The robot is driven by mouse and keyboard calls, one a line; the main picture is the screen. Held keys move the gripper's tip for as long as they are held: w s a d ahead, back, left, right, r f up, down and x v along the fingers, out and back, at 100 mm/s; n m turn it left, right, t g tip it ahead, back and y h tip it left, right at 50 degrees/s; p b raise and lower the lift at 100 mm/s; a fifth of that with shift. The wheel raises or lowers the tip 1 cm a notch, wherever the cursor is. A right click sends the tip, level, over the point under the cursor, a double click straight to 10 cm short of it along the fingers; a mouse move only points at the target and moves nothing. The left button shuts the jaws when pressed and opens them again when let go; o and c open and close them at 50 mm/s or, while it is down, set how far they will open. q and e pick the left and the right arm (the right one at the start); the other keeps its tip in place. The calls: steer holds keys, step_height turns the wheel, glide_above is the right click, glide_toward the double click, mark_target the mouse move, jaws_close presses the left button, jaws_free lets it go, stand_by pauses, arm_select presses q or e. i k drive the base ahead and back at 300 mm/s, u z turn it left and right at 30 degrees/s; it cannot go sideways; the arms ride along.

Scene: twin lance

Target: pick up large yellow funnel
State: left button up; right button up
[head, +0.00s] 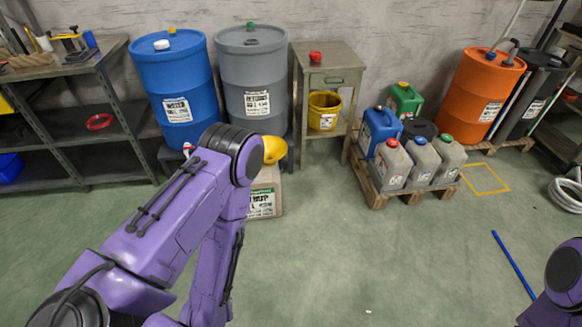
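A yellow rounded object (274,149), which looks like the large funnel, shows at the top of a pale container with a green-and-white label (262,203). My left arm covers its left side, so I cannot tell its full shape or exactly how it rests. My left arm rises from the lower left, bends in front of the container and runs down out of the picture. Its gripper is not visible. Only a small part of my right arm shows at the lower right corner, and its gripper is out of view.
Blue (174,86) and grey (254,80) drums stand behind the container. A small cabinet (331,61) holds a yellow bucket (323,111). Several jerrycans stand on a pallet (375,193). A blue rod (513,264) lies on the floor at right. The middle floor is clear.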

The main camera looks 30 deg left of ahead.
mark_target(275, 148)
steer(key=z, duration=0.15)
steer(key=i, duration=1.2)
steer(key=u, duration=0.45)
steer(key=i, duration=0.95)
steer(key=u, duration=1.4)
steer(key=i, duration=0.65)
steer(key=u, duration=0.6)
